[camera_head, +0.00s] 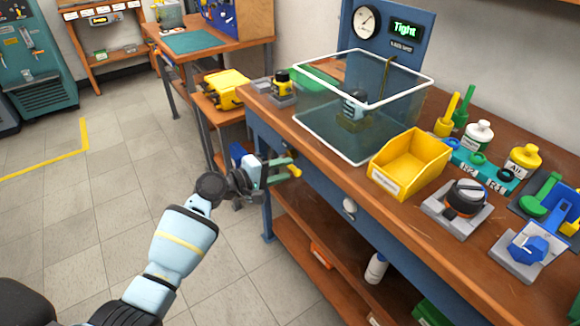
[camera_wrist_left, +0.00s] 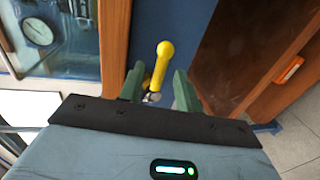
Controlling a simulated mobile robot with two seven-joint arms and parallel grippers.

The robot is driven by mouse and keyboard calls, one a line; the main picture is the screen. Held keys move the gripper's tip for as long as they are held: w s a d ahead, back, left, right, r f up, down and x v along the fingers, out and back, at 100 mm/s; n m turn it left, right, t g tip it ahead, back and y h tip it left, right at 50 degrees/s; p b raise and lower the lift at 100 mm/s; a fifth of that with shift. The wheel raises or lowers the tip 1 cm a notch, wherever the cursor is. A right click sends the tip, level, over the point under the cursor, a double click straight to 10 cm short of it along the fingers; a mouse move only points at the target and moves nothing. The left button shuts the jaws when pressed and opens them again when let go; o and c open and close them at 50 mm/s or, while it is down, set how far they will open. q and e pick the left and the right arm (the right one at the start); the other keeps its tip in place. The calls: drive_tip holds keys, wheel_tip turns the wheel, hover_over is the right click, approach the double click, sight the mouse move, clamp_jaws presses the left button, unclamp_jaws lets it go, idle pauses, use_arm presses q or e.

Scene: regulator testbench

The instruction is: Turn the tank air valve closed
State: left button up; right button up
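The tank air valve shows as a yellow lever with a round knob end (camera_wrist_left: 164,52) in the left wrist view, on the blue front of the bench. Its yellow tip also shows in the head view (camera_head: 295,171), just past my fingers. My left gripper (camera_head: 283,168) is at the bench front below the tank. In the left wrist view its two green fingers stand open on either side of the lever, with visible gaps. The lever's metal base is partly hidden low between the fingers. My right gripper is in neither view.
A clear water tank (camera_head: 297,120) with a white rim stands on the wooden bench, before a gauge (camera_head: 366,21) and a "Tight" display (camera_head: 405,30). A yellow bin (camera_head: 408,165) and regulator parts stand to the right. The floor at left is clear.

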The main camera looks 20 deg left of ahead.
use_arm(q)
drive_tip(key=v, duration=0.4)
drive_tip(key=shift+s+a, duration=0.1)
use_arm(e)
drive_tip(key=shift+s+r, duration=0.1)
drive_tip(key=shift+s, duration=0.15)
